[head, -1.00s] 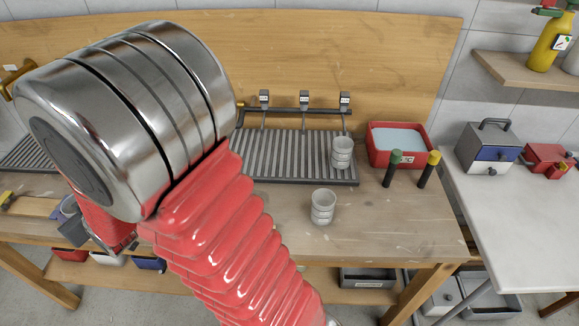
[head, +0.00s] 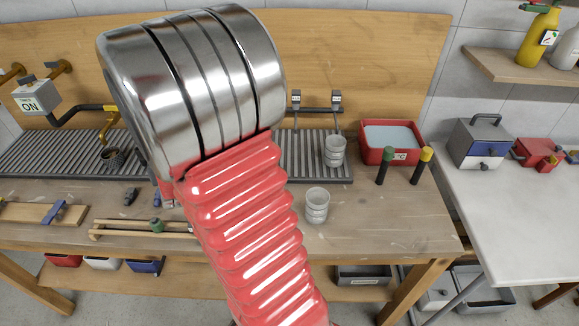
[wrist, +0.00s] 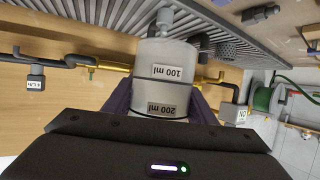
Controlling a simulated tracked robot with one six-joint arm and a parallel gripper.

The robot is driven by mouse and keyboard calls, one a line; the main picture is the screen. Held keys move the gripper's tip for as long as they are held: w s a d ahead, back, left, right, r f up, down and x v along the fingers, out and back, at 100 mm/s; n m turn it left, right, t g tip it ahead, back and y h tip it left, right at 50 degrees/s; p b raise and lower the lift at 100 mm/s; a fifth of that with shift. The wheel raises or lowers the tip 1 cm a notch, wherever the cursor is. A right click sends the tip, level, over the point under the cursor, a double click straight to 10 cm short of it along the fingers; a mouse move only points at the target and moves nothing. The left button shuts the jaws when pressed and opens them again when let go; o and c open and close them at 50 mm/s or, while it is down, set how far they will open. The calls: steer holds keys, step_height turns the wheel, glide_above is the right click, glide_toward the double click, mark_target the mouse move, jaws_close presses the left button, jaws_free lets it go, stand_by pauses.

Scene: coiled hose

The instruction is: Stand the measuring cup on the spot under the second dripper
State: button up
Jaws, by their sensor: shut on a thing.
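In the wrist view a pale, translucent measuring cup (wrist: 178,58) with 100 ml and 200 ml labels stands between the fingers of my gripper (wrist: 162,98), which is shut on it. The labels read upside down in that picture. In the head view the gripper and held cup are hidden behind my arm. Two drippers (head: 295,98) (head: 336,98) show at the back of the slatted drip tray (head: 305,165), right of my arm. My arm covers the tray's middle and the place left of those drippers. The spot itself is not discernible.
A clear cup (head: 335,151) stands on the tray's right end, another (head: 317,205) on the bench in front. A dark mesh cup (head: 113,158) sits under the left tap.

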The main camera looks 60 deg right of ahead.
steer(key=s+d+f+m+g+h, duration=0.1)
steer(key=s+d+m+g+h, duration=0.25)
steer(key=s+d, duration=0.7)
steer(key=s+d+m+g+h, duration=0.2)
steer(key=s+d+m+g, duration=0.4)
steer(key=s, duration=0.7)
steer(key=s+f, duration=0.2)
steer(key=s+d+f+m+g, duration=0.1)
steer(key=s+f, duration=0.1)
steer(key=f, duration=0.1)
steer(key=s+d+f+g, duration=0.1)
steer(key=s+f, duration=0.1)
steer(key=shift+s+f+m, duration=0.25)
steer(key=shift+s+m, duration=0.1)
steer(key=shift+s, duration=0.05)
